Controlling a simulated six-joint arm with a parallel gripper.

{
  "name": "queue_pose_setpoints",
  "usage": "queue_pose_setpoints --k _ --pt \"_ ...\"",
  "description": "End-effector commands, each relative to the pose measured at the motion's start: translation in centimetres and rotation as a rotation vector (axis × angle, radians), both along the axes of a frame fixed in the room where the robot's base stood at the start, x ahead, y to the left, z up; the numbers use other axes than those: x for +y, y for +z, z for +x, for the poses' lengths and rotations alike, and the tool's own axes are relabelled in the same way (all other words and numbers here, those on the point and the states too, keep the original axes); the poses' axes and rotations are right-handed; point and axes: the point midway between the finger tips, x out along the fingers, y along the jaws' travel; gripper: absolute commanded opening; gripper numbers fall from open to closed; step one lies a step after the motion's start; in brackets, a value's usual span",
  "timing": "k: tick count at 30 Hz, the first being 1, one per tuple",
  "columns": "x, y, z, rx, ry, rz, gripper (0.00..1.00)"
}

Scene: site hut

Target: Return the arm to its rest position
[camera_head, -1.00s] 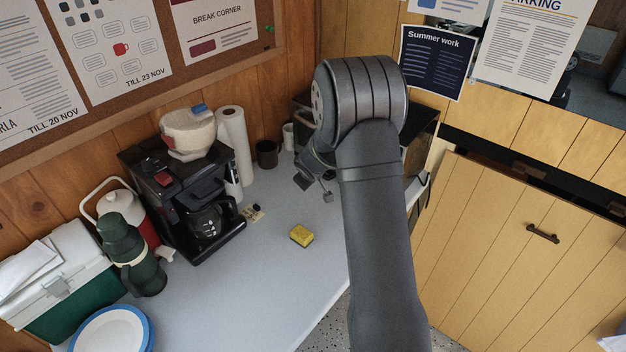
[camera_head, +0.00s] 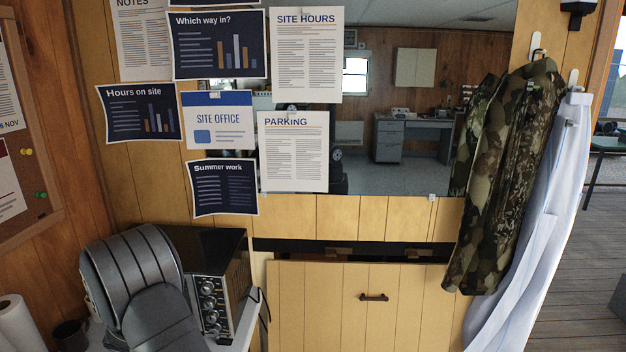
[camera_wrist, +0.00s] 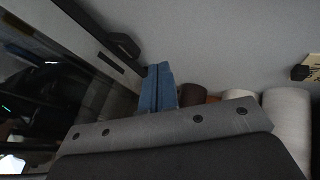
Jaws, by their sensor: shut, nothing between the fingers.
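My arm (camera_head: 135,285) fills the lower left of the head view, in front of the toaster oven (camera_head: 222,285). My gripper is mostly hidden behind the arm there. In the wrist view its two blue fingers (camera_wrist: 158,76) are together with nothing between them, beyond the grey gripper body (camera_wrist: 175,122). The fingers point along the pale counter (camera_wrist: 215,45). The oven's dark glass door (camera_wrist: 70,85) is close by on the left of that view.
A dark brown mug (camera_wrist: 192,95) and a white paper roll (camera_wrist: 288,115) stand close beyond the fingers in the wrist view. A wooden cabinet (camera_head: 330,310) is right of the oven. A camouflage jacket (camera_head: 505,170) hangs beside a mirror (camera_head: 400,125).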

Motion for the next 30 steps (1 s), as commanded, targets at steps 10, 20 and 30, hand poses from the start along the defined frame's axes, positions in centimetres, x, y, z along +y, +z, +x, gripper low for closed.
queue_pose_setpoints --k 10,20,30 --pt "1.9 -4.3 2.5 0.001 0.0 -0.001 0.0" --pt "2.1 -4.7 5.7 -0.001 -0.004 0.002 0.0" --pt "2.1 -4.7 6.8 -0.001 -0.003 0.002 0.0"
